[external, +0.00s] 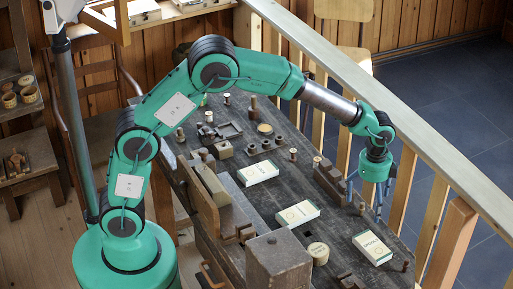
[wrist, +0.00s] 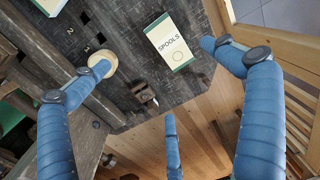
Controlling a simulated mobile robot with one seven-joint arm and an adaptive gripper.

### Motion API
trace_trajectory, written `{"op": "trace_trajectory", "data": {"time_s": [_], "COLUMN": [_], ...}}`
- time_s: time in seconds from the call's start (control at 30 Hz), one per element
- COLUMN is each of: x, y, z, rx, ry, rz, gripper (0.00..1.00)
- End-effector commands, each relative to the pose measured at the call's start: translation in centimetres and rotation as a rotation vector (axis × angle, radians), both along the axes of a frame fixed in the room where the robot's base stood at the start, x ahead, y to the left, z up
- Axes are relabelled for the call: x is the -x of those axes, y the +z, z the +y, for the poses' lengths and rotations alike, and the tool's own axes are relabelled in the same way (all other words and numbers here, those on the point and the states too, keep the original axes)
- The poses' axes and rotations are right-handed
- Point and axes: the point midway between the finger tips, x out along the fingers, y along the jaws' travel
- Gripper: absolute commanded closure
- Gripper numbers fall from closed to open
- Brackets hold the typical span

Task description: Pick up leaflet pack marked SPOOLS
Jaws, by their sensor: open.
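The leaflet pack marked SPOOLS (external: 372,248), cream with a green edge, lies flat on the dark workbench near its right end. It also shows in the wrist view (wrist: 171,42), top middle, its lettering and round emblem readable. My gripper (external: 370,198) hangs above the bench's far edge, behind the pack in the external view and apart from it. In the wrist view my gripper (wrist: 160,72) has its blue fingers spread wide and empty. One fingertip appears close to the pack's right edge; whether they touch cannot be told.
Two similar packs lie on the workbench, one in the middle (external: 298,214) and one further left (external: 258,173); their lettering is too small to read. A round wooden piece (external: 318,253) stands left of the SPOOLS pack. A wooden railing (external: 395,120) runs along the far side.

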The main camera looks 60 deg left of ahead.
Motion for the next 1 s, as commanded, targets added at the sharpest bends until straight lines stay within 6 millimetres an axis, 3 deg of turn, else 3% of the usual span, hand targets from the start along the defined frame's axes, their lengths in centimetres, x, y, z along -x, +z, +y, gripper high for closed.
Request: {"op": "trace_trajectory", "data": {"time_s": [0.1,0.23,0.77,1.0], "x": [-1.0,-1.5,-1.7,-1.6], "y": [-3.0,-4.7,-5.6,-7.8], "z": [-1.5,-2.5,-2.8,-2.8], "rx": [-0.008,-0.013,-0.015,-0.015], "ry": [-0.061,-0.103,-0.120,-0.120], "rz": [0.021,0.031,0.036,0.038], "gripper": [0.01,0.01,0.01,0.01]}}
